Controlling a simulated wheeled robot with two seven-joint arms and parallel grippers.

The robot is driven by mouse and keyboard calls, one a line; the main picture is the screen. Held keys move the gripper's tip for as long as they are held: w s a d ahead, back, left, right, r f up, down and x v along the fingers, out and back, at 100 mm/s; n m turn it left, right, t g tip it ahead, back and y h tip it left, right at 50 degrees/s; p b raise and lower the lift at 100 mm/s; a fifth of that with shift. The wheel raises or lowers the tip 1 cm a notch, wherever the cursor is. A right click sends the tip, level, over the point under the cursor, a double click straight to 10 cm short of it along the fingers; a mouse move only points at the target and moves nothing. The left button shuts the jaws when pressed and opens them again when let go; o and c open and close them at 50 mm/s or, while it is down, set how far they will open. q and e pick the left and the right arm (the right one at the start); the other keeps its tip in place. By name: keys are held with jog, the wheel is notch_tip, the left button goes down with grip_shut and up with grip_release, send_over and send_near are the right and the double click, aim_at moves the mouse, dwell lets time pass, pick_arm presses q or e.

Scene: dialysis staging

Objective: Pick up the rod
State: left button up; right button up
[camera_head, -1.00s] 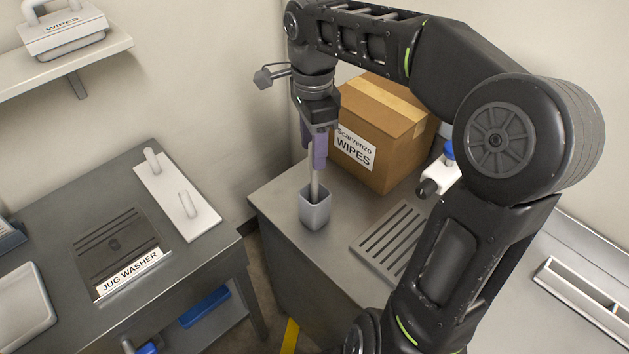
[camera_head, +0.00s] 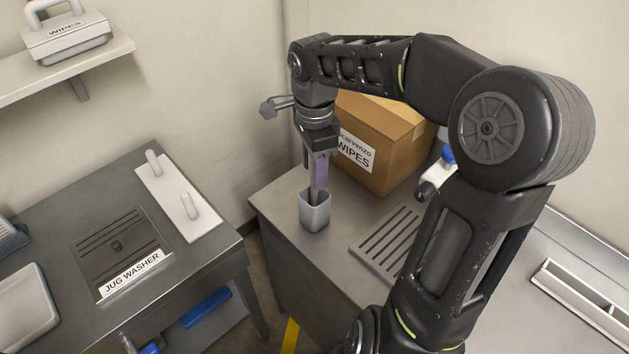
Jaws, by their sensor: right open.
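A small grey square cup (camera_head: 315,217) stands near the left edge of the grey counter. The rod (camera_head: 311,172) stands upright in the cup, mostly hidden by my gripper; only a pale strip of it shows. My right gripper (camera_head: 315,188) points straight down over the cup, with its purple-padded fingers beside the rod and its tips at about the cup's mouth. It is open. Whether a finger touches the rod or cup cannot be seen. My left gripper is not in view.
A cardboard wipes box (camera_head: 385,150) stands close behind and right of my gripper. A slotted grey drain plate (camera_head: 392,240) and a white bottle with a blue cap (camera_head: 447,155) are to the right. A gap separates the counter from the jug washer table (camera_head: 205,255).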

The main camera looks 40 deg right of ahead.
jog(key=shift+c, duration=0.5)
grip_shut()
dwell(1.0)
